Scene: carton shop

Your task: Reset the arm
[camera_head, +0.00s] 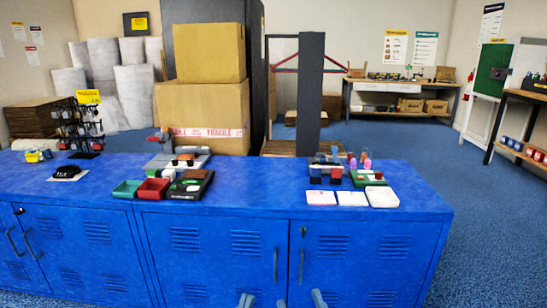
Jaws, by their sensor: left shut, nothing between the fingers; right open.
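My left gripper (246,300) shows only its grey fingertips at the bottom edge of the head view. Its fingers are together, with nothing between them. My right gripper (300,301) is just to its right, also cut off by the bottom edge. Its two fingertips are spread apart and empty. Both grippers are in front of the blue cabinet (210,255) and below its top, apart from the things on it. The arms themselves are out of the frame.
The cabinet top holds green (126,189) and red (152,190) trays, a dark tray (190,186), white pads (352,199) and small items. Cardboard boxes (205,108) are stacked behind. Bare blue top lies between the two groups. A workbench (398,88) stands at the back right.

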